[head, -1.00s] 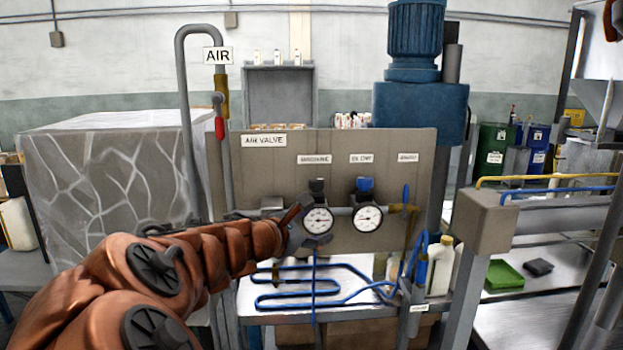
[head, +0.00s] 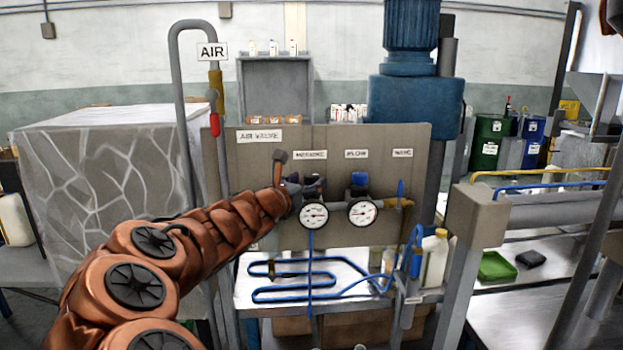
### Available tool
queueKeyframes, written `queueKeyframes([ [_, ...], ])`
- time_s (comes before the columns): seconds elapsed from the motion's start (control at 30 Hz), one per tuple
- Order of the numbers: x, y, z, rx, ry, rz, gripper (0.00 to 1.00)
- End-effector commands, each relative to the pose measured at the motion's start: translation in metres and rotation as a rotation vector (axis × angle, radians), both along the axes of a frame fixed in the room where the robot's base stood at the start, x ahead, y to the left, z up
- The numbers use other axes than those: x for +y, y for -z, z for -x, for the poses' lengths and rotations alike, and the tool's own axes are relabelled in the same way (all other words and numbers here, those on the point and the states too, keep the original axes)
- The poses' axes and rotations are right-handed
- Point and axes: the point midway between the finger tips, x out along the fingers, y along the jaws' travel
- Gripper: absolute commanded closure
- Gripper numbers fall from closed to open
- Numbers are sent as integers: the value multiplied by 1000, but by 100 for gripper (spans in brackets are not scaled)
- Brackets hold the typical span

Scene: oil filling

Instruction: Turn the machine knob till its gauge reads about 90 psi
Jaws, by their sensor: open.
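The machine panel (head: 375,235) carries two round white gauges side by side. The left gauge (head: 314,215) sits under a label that seems to read "machine", and a dark knob (head: 314,183) stands above it, partly hidden by my gripper. The right gauge (head: 362,212) has a blue knob (head: 360,184) above it. The dial figures are too small to read. My gripper (head: 290,178) is open, with one finger pointing up and the other reaching toward the dark knob. I cannot tell whether it touches the knob.
Blue tubing (head: 300,280) runs below the panel. A red-handled air valve (head: 214,127) is on the pipe at left.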

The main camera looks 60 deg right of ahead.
Motion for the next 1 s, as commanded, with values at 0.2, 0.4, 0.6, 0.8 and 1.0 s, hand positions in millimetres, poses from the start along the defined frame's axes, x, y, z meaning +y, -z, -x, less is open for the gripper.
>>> queueKeyframes([
  [0.2,-18,-1,-1,0,2,2,32],
  [0.4,-26,0,-1,0,3,0,32],
  [0.6,-27,0,-1,-1,2,0,32],
  [0.8,-27,0,-1,-1,2,0,41],
  [1.0,-27,0,-1,-1,2,0,61],
])
